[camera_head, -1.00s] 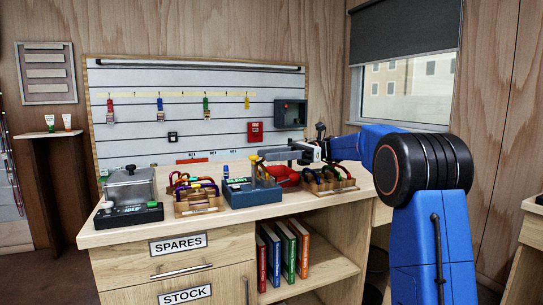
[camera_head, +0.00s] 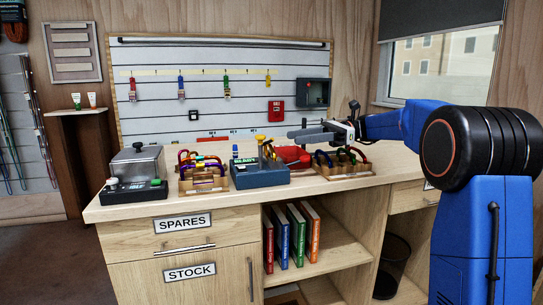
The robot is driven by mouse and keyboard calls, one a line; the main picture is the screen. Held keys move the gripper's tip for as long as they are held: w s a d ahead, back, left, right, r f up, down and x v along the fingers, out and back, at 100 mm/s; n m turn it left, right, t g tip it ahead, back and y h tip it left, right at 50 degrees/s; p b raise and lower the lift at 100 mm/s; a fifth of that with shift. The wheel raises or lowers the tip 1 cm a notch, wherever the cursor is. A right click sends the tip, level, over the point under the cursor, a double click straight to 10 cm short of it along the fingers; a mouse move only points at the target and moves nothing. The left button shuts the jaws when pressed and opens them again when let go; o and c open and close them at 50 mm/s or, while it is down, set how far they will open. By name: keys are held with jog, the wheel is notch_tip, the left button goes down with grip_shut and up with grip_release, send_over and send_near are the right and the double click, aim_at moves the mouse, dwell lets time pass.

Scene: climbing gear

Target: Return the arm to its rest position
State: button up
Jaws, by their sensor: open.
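My blue arm (camera_head: 486,215) reaches in from the right side of the view, over the right part of the workbench. My gripper (camera_head: 298,134) is at its far end, pointing left, with grey fingers. It holds nothing that I can see. It is above the bench, to the right of the yellow-topped piece (camera_head: 260,139) on the blue tester box (camera_head: 262,175), and looks apart from it. The gap between the fingers is too small to make out clearly.
A tray of coloured carabiners (camera_head: 203,187) and a grey-lidded machine (camera_head: 136,168) stand left on the bench (camera_head: 200,206). A red item (camera_head: 293,155) and a second carabiner tray (camera_head: 343,172) lie below my gripper. A slatted board (camera_head: 225,60) stands behind. The bench's front edge is clear.

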jog(key=s+a+f+n+t+h, duration=0.1)
jog(key=s+f+n+t+h, duration=0.2)
jog(key=s+f, duration=0.6)
jog(key=s+f+n+h, duration=0.2)
jog(key=s+f+h, duration=0.25)
jog(key=s, duration=0.75)
jog(key=s+d+f+n+t+h, duration=0.2)
jog(key=s+d+f+n+h, duration=0.2)
jog(key=s+f, duration=0.4)
jog(key=s+d+f+n+t+h, duration=0.3)
jog(key=s+d+f+n+h, duration=0.2)
jog(key=s+d+f, duration=0.3)
jog(key=s+d+n, duration=0.1)
jog(key=s, duration=0.2)
jog(key=shift+f, duration=0.3)
